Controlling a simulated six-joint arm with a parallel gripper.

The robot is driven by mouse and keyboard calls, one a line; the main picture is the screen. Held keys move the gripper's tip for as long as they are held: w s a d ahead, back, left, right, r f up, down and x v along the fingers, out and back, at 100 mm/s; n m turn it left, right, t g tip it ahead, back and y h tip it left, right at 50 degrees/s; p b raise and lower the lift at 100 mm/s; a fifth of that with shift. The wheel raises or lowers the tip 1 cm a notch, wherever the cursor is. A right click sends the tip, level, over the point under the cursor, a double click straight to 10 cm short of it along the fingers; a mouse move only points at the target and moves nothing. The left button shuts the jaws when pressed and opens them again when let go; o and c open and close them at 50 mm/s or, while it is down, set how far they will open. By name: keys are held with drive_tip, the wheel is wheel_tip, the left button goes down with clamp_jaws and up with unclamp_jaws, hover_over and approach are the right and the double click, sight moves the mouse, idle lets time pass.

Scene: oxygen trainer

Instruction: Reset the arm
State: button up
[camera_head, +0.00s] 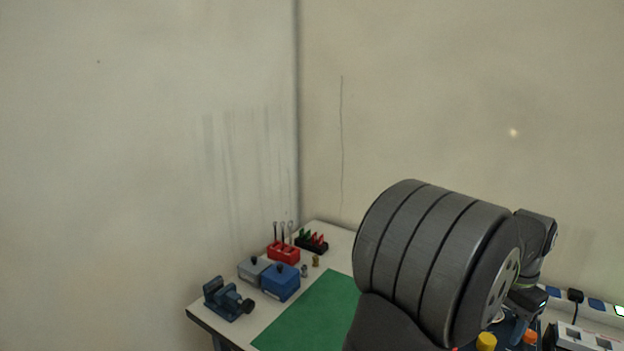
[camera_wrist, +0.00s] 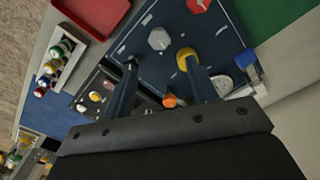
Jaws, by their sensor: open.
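My gripper (camera_wrist: 160,64) is open, its two blue fingers spread over a dark blue panel (camera_wrist: 130,42) in the wrist view. Nothing shows between the fingertips except the panel behind them. A white hexagonal knob (camera_wrist: 159,39) lies between and beyond the tips. A yellow knob (camera_wrist: 185,58) shows right beside the right fingertip; I cannot tell whether they touch. An orange knob (camera_wrist: 170,100) shows between the fingers, lower down. A red knob (camera_wrist: 198,4) is at the top edge. In the head view my large grey arm link hides much of the bench, and the fingers cannot be made out.
The wrist view shows a red tray (camera_wrist: 95,14) and a white rack of bottles (camera_wrist: 62,62). In the head view, a blue vise (camera_head: 228,299), blue box (camera_head: 281,282), grey box (camera_head: 252,269) and red holder (camera_head: 284,252) stand left of a green mat (camera_head: 308,315). The mat's visible part is clear.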

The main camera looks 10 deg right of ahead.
drive_tip(key=shift+r, duration=1.3)
drive_tip(key=shift+a, duration=0.1)
drive_tip(key=a+r+n+t+h, duration=0.25)
drive_tip(key=a+n, duration=0.25)
drive_tip(key=a, duration=1.7)
drive_tip(key=s+a+f+n+t, duration=0.1)
drive_tip(key=s+a+f+n, duration=0.1)
drive_tip(key=s+a+f, duration=0.3)
drive_tip(key=s+a+f+n+t, duration=0.1)
drive_tip(key=s+a+f+n, duration=0.2)
drive_tip(key=a, duration=1)
wheel_tip(320, 180, down, 2)
drive_tip(key=shift+s, duration=1.2)
drive_tip(key=shift+t, duration=0.25)
